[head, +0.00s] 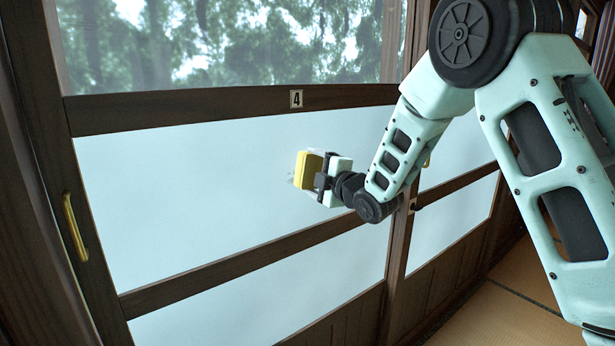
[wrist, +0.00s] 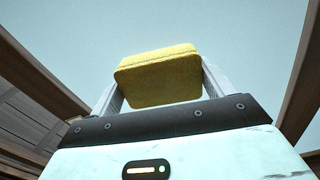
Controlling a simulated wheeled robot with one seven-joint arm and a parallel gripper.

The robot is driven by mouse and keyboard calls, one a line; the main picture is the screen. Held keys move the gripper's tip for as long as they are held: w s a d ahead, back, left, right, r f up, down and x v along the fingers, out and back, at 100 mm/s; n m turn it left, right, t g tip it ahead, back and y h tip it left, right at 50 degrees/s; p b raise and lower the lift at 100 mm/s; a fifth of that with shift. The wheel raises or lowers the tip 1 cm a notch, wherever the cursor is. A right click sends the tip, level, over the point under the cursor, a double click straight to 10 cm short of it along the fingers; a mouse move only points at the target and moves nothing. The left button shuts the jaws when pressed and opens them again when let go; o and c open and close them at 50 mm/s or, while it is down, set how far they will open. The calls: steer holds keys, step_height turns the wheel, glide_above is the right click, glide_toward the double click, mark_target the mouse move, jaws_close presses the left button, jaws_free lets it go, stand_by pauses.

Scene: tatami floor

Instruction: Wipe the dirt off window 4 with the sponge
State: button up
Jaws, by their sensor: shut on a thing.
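Window 4 (head: 190,170) is a pale frosted pane in a dark wooden frame, under a rail with a plate (head: 296,99) marked 4. A yellow sponge (head: 308,170) is in front of the pane's right part in the head view. My gripper (head: 318,172) is shut on the sponge. In the wrist view the sponge (wrist: 158,78) sits between the two fingers of my gripper (wrist: 160,88). A faint greyish patch shows just left of the sponge in the head view; I cannot tell whether it is dirt or a fingertip. Whether the sponge touches the pane is unclear.
A brass handle (head: 75,227) is on the frame at the left. Clear glass (head: 230,45) above the rail shows trees. A wooden crossbar (head: 230,272) runs below the pane. Another frosted panel (head: 455,150) is to the right. Tatami floor (head: 500,318) shows at lower right.

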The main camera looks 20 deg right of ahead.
steer(key=shift+w+d+r+b, duration=0.1)
steer(key=shift+w+d+b, duration=0.15)
steer(key=shift+d, duration=0.65)
steer(key=shift+w+d+f+b, duration=0.15)
steer(key=shift+w+d, duration=0.25)
steer(key=shift+d, duration=0.5)
steer(key=shift+w+d+r+b, duration=0.15)
steer(key=shift+w+d+b, duration=0.15)
steer(key=shift+d, duration=0.6)
steer(key=shift+b+v, duration=1)
steer(key=shift+v, duration=1.95)
steer(key=shift+s, duration=0.1)
steer(key=shift+b+v, duration=0.45)
steer(key=shift+v, duration=0.95)
